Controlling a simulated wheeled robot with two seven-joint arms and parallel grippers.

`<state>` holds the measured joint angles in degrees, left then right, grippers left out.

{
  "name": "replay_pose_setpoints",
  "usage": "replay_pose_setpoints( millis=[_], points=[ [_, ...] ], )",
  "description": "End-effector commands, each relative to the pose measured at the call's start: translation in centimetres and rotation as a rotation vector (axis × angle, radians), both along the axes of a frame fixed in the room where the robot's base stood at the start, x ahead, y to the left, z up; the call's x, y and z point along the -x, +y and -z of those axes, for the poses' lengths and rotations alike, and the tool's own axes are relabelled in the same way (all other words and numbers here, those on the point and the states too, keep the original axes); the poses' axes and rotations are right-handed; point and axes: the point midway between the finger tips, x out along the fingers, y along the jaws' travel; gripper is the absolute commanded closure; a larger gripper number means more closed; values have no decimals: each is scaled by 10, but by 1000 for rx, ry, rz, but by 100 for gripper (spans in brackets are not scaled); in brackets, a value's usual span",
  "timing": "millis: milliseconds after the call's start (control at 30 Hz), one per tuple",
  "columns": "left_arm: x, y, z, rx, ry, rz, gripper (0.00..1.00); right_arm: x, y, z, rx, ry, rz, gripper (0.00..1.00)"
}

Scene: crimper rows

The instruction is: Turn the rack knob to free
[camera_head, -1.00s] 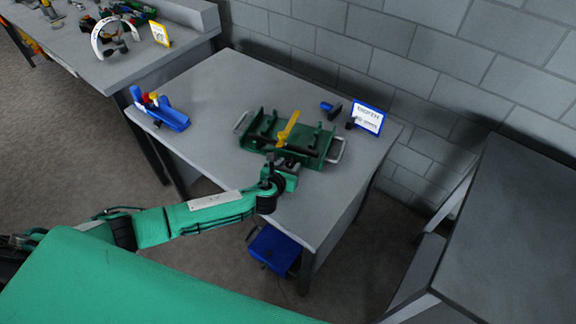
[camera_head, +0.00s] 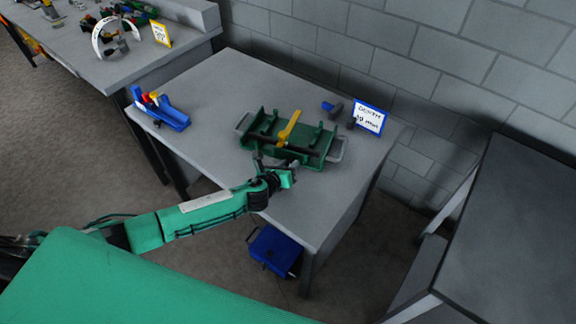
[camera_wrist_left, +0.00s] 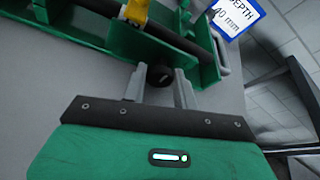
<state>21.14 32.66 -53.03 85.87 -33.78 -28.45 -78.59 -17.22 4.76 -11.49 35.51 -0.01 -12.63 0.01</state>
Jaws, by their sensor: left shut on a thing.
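The green rack (camera_head: 262,146) stands on the grey table with a dark bar and a yellow lever (camera_head: 288,127) across it. In the left wrist view the rack's green wall (camera_wrist_left: 110,34) fills the top, with the yellow piece (camera_wrist_left: 134,11) at the upper edge. A round black knob (camera_wrist_left: 160,74) is on the rack's near side. My left gripper (camera_wrist_left: 160,82) has its two grey fingers on either side of the knob and is shut on it. In the head view the gripper (camera_head: 262,162) is at the rack's near edge, where my wrist hides the knob. My right gripper is not in view.
A sign (camera_head: 369,117) with a blue frame stands behind the rack, next to a small blue and dark tool (camera_head: 332,108). A blue holder (camera_head: 160,111) is at the table's left edge. A blue box (camera_head: 274,251) is under the table. The table's left middle is clear.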

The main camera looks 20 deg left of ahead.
Motion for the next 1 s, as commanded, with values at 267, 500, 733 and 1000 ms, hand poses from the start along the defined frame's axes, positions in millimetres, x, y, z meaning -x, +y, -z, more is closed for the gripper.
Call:
replay_pose_setpoints(
  millis=[267,500,733,1000],
  points=[
    [0,0,0,-1,-1,-1,51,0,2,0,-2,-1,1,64],
    [5,1,-2,-1,0,-1,51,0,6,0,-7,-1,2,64],
    [35,8,-13,-2,1,1,51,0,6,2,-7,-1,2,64],
    [84,18,-31,-2,1,0,51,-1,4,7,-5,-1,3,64]
  ],
)
